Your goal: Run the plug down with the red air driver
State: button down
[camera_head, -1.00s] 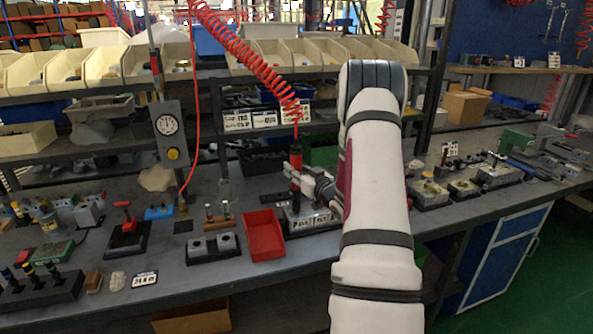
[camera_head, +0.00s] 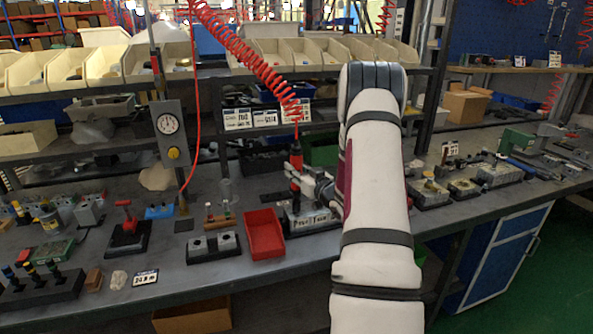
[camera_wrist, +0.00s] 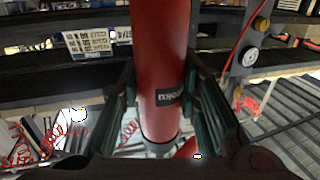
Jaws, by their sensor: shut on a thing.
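The red air driver (camera_head: 296,173) stands upright and hangs from a coiled red hose (camera_head: 262,62). My gripper (camera_head: 307,172) is shut on its body from the right. In the wrist view the red driver (camera_wrist: 160,65) fills the middle, with a dark finger of my gripper (camera_wrist: 165,105) on each side. The driver's lower end is over the grey valve block (camera_head: 310,218) on the bench. The plug and the driver's tip are hidden or too small to make out, so I cannot tell whether they touch.
A red tray (camera_head: 264,234) sits just left of the valve block. A dark two-socket block (camera_head: 212,246) and a small wooden rack (camera_head: 220,219) lie further left. A gauge box (camera_head: 169,128) hangs behind. More valve blocks (camera_head: 463,188) stand to the right.

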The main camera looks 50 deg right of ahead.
aim_at(299, 149)
jog(key=shift+s+f, duration=0.1)
jog(key=shift+f, duration=0.15)
dwell(1.8)
jog(key=shift+r, duration=0.1)
jog(key=shift+r+p, duration=2.3)
jog(key=shift+r, duration=1.65)
